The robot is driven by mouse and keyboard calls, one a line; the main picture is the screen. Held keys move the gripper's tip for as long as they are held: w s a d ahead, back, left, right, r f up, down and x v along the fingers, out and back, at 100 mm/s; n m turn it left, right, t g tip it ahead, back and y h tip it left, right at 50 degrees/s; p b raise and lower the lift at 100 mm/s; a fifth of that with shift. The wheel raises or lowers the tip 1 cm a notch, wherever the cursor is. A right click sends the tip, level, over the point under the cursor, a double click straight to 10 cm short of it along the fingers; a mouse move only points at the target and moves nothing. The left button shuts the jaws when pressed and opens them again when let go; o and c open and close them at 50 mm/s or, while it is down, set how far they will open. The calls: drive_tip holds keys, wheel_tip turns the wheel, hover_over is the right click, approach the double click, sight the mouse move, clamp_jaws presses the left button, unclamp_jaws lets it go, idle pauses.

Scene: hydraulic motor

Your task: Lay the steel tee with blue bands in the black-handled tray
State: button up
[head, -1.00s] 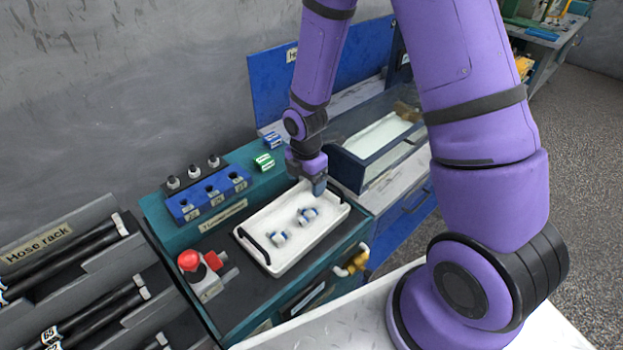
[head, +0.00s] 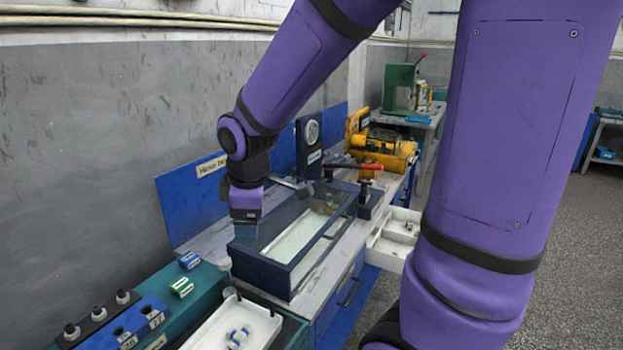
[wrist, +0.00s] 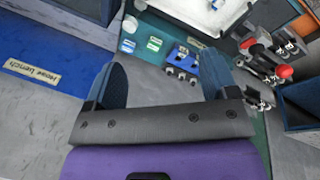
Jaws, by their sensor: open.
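The white tray (head: 206,337) with black handles is at the bottom of the head view, partly cut off. Small steel fittings with blue bands (head: 238,335) lie in it; their exact shape is too small to tell. The tray (wrist: 203,18) also shows at the top of the wrist view, with a blue-banded fitting (wrist: 216,4) at the frame edge. My gripper (head: 243,230) is above the near-left corner of a dark blue clear-lidded box, apart from the tray. In the wrist view my gripper (wrist: 165,68) has its fingers wide apart with nothing between them.
The clear-lidded box (head: 262,265) stands on the bench beside the tray's teal cabinet. A blue socket block (head: 135,325) and green and blue blocks (head: 181,287) lie left of the tray. A drawer (head: 392,240) with small parts stands open at right. A yellow machine (head: 385,150) is behind.

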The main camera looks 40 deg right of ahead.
drive_tip(key=s+d+r+m+t, duration=0.2)
drive_tip(key=s+r+m, duration=0.8)
drive_tip(key=s, duration=0.5)
wheel_tip(320, 180, up, 2)
drive_tip(key=shift+s+r+m, duration=0.2)
drive_tip(key=shift+s+m, duration=0.1)
drive_tip(key=shift+s, duration=0.05)
drive_tip(key=shift+d, duration=0.1)
